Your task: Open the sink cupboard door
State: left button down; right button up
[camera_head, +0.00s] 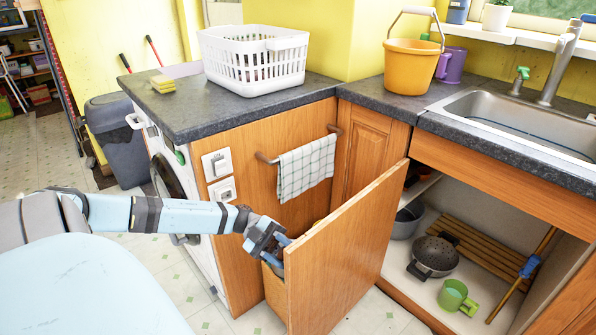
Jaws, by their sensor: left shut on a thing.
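The sink cupboard door (345,262) is a wooden panel standing wide open, swung out to the left of the cupboard opening. My left gripper (275,246) is at the door's outer side, near its upper free corner. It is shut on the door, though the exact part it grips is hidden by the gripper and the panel. The cupboard interior (400,262) is exposed under the sink (520,115). My right gripper is not in view.
A checked towel (307,168) hangs on a rail left of the door. A washing machine (172,190) stands further left.

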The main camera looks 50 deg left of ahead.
pick_arm(q)
jog(key=a+m+g+b, duration=0.1)
jog(key=a+g, duration=0.1)
jog(key=a, duration=0.4)
jog(key=shift+w, duration=0.2)
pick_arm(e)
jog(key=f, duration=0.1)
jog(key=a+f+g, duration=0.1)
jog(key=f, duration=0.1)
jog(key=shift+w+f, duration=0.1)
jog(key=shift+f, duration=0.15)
pick_arm(q)
jog(key=shift+f, duration=0.1)
jog(key=c, duration=0.7)
grip_release()
jog(key=shift+w, duration=0.1)
jog(key=shift+o, duration=0.2)
notch_tip(320, 180, up, 20)
jog(key=p, duration=0.6)
jog(key=shift+p, duration=0.35)
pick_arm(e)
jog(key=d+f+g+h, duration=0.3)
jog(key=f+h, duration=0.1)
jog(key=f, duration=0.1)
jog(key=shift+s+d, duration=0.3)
